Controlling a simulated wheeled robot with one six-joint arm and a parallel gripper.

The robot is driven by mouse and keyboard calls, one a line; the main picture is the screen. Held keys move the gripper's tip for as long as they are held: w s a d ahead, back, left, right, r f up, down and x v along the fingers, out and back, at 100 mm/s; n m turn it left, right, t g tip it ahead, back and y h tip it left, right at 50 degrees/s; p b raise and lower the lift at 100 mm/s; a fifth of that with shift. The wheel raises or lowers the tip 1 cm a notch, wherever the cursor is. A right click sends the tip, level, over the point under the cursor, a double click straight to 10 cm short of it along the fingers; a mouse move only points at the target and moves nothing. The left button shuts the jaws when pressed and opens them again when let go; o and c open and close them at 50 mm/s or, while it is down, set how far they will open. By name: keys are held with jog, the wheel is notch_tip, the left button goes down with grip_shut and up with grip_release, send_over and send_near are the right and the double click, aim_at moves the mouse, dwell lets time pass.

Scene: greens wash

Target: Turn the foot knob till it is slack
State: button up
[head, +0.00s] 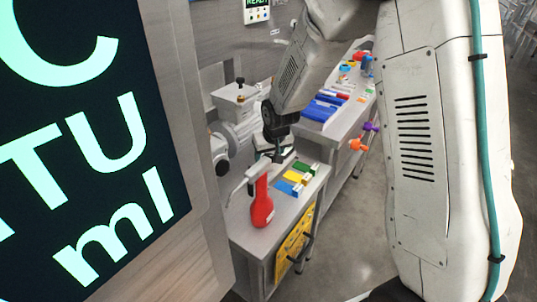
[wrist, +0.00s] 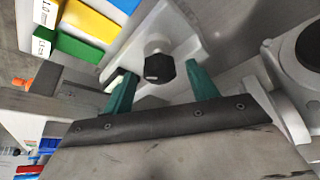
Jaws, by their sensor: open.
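The foot knob (wrist: 159,67) is a dark knob on a pale round collar, on a light foot plate (wrist: 190,22) in the wrist view. I cannot make it out in the head view. My gripper (wrist: 160,80) has two teal fingers, spread apart, one on each side of the knob. Gaps show between the fingers and the knob, so it is not gripped. In the head view my gripper (head: 278,154) is small and dark above the bench, beside the grey machine (head: 238,118).
A red wash bottle (head: 262,208) stands at the bench's near end. Blue, yellow and green blocks (head: 291,181) lie close by; the yellow block (wrist: 88,20) also shows in the wrist view. A large display panel (head: 80,130) fills the left. Floor is clear right of the bench.

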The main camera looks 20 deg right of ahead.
jog(key=c, duration=1)
jog(key=shift+m, duration=0.3)
jog(key=shift+a+m+h, duration=0.1)
jog(key=shift+m+h, duration=0.6)
jog(key=shift+m, duration=0.8)
jog(key=o, duration=1)
